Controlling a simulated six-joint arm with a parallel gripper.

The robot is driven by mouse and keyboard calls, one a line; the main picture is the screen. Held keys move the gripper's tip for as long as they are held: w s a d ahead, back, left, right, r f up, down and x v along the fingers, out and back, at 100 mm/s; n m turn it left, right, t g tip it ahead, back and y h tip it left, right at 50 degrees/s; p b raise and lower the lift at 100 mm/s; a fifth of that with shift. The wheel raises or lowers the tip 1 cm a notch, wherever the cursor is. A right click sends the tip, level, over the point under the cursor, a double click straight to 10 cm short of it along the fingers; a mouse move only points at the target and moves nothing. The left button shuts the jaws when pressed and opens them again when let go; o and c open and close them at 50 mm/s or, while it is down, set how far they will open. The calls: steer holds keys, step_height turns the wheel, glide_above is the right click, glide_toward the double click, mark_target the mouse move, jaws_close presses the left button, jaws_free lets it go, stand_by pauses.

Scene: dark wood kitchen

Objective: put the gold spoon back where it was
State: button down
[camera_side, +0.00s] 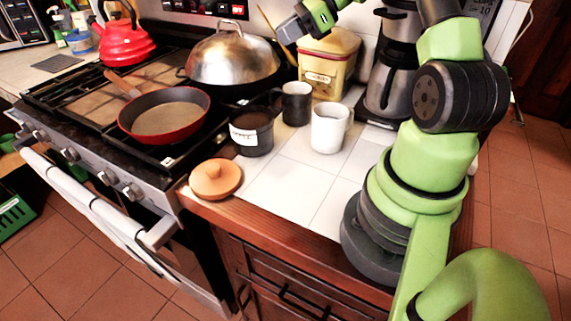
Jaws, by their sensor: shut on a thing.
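My gripper (284,33) is at the top middle of the side view, above and left of the yellow canister. It is shut on the gold spoon (289,54), a thin gold-tan shaft that slants down to the right beside the canister. The spoon's lower end is near the canister's left side and the silver dome lid. I cannot tell whether it touches either one. The gripper partly hides the spoon.
The yellow canister (327,66), black mug (296,103), white mug (330,128), dark labelled jar (251,132) and round wooden lid (215,179) stand on the white tiles (290,190). The stove left holds a domed pan (232,58), red pan (164,116) and red kettle (124,40).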

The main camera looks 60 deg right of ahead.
steer(key=s+a+f+n+g+y, duration=0.25)
steer(key=s+a+n+g, duration=0.3)
steer(key=a, duration=0.55)
steer(key=s+a+f+n+g+y, duration=0.25)
steer(key=s+a+n+g, duration=0.2)
steer(key=s+a, duration=0.4)
steer(key=shift+n+t, duration=0.3)
steer(key=shift+w+a+f, duration=0.25)
steer(key=shift+a+f, duration=0.1)
steer(key=shift+f, duration=1.4)
steer(key=shift+w+a+f, duration=0.3)
steer(key=shift+f, duration=1.5)
steer(key=shift+w+a+f, duration=0.25)
steer(key=shift+a+f, duration=0.1)
steer(key=shift+f, duration=1.4)
steer(key=c, duration=1.7)
jaws_free()
steer(key=shift+f, duration=0.15)
steer(key=o, duration=0.5)
steer(key=shift+c, duration=0.2)
